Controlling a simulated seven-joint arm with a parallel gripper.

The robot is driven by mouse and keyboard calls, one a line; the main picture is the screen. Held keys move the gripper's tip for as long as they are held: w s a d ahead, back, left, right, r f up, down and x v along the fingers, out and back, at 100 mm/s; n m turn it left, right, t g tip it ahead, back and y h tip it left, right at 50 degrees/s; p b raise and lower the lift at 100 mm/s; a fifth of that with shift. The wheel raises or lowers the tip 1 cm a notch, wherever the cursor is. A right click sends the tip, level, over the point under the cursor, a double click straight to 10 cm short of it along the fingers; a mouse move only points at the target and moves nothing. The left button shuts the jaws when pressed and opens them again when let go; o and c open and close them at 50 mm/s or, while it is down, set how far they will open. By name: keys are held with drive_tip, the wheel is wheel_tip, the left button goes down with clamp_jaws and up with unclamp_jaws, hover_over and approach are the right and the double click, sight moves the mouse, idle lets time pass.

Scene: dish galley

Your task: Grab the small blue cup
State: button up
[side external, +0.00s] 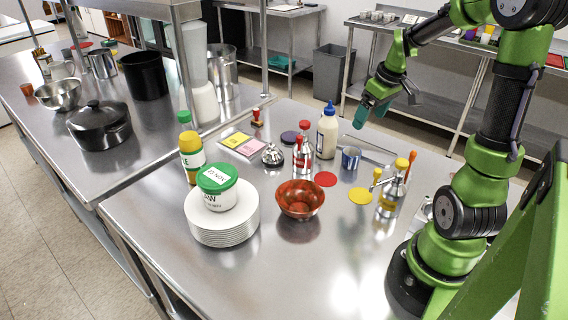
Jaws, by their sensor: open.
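The small blue cup (350,158) stands upright on the steel table, right of the white bottle with the blue cap. It looks metallic blue-grey, and its open top faces up. My gripper (370,112) is in the air above the cup and a little to its right, apart from it. The jaws are open, with teal fingertips, and nothing shows between them.
A white bottle with a blue cap (327,132) stands close left of the cup. A red bowl (299,199) and stacked plates (222,226) are farther left.

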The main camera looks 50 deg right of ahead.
approach(351, 154)
drive_tip(key=shift+w+a+f, duration=0.1)
drive_tip(key=shift+a+f, duration=1)
drive_tip(key=shift+a, duration=0.05)
drive_tip(key=shift+x, duration=3.1)
drive_tip(key=shift+d, duration=0.2)
drive_tip(key=c, duration=1.1)
